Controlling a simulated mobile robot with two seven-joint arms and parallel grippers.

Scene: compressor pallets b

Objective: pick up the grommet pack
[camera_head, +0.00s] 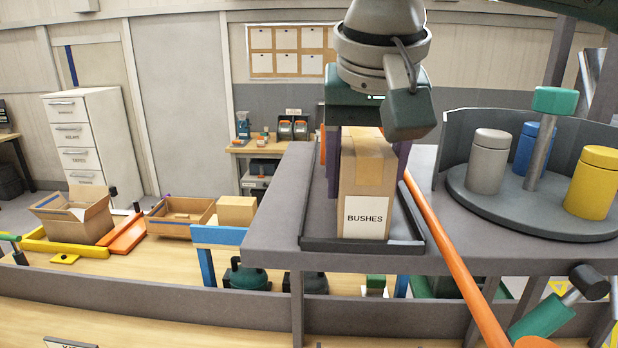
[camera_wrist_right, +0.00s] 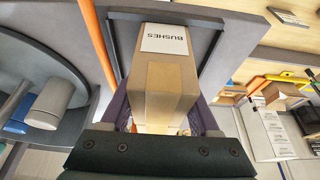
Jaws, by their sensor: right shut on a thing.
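A tall brown cardboard box labelled BUSHES (camera_head: 366,182) stands upright in a dark shallow tray (camera_head: 362,245) on the grey raised shelf. My right gripper (camera_head: 368,150) reaches down from above and is shut on this box, with its purple fingers on either side. The right wrist view shows the same BUSHES box (camera_wrist_right: 162,75) between the fingers of the right gripper (camera_wrist_right: 165,118). I cannot make out any pack labelled as grommets. My left gripper is not in view.
A round turntable (camera_head: 540,205) with grey, blue and yellow canisters stands to the right on the shelf. A long orange bar (camera_head: 455,262) slopes past the tray's right side. Open cartons (camera_head: 75,217) and a small box (camera_head: 237,211) sit on the lower bench at left.

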